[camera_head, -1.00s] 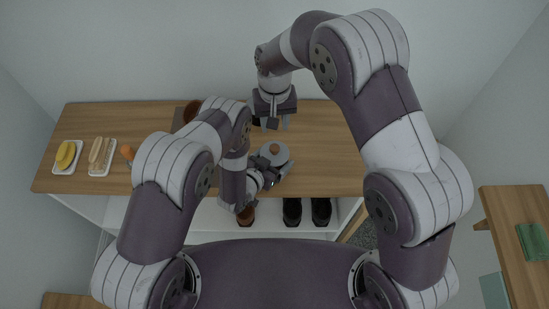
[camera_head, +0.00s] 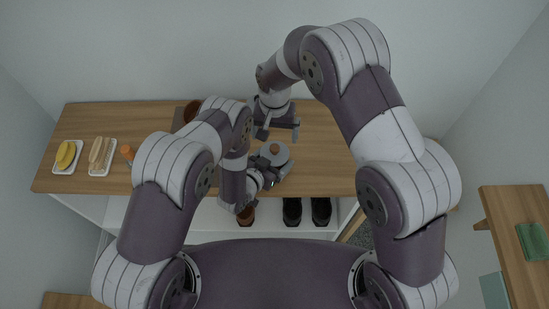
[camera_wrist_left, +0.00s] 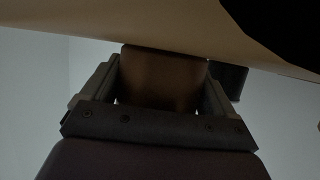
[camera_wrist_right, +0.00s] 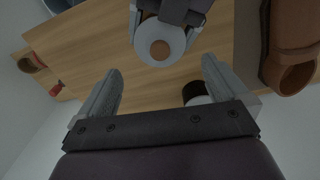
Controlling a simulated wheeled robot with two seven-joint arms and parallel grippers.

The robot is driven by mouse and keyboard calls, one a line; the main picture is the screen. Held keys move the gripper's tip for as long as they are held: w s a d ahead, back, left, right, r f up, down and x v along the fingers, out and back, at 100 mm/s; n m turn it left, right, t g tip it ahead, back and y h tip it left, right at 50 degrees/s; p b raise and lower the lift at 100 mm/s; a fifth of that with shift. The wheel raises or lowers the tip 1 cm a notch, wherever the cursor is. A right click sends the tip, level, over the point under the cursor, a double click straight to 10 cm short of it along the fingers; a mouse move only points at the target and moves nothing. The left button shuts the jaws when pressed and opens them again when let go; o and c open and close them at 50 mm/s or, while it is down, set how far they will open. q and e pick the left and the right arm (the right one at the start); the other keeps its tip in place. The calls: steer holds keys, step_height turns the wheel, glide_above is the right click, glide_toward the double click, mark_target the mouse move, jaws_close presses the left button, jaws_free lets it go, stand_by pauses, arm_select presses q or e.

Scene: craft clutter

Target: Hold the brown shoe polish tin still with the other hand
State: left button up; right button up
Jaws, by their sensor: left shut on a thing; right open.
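The brown shoe polish tin appears as a round, pale grey disc with a brown spot in its middle (camera_head: 274,153), on the wooden table near its front edge. My left gripper (camera_head: 266,174) is shut on it from the front. In the left wrist view a dim brown surface (camera_wrist_left: 160,80) fills the space between the fingers. The right wrist view shows the tin's round top (camera_wrist_right: 160,52) between my left fingers. My right gripper (camera_head: 278,134) is open and empty just behind the tin, its fingers (camera_wrist_right: 160,75) spread apart.
A black-and-white cylinder (camera_wrist_right: 194,91) lies near one right finger. A brown shoe (camera_wrist_right: 295,65) is on the table nearby. Trays (camera_head: 102,157) and an orange-topped item (camera_head: 127,153) stand on the left. Black shoes (camera_head: 292,211) sit below the front edge.

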mark_target(275, 147)
step_height(275, 147, down, 8)
stand_by(0.4)
steer(key=c, duration=1)
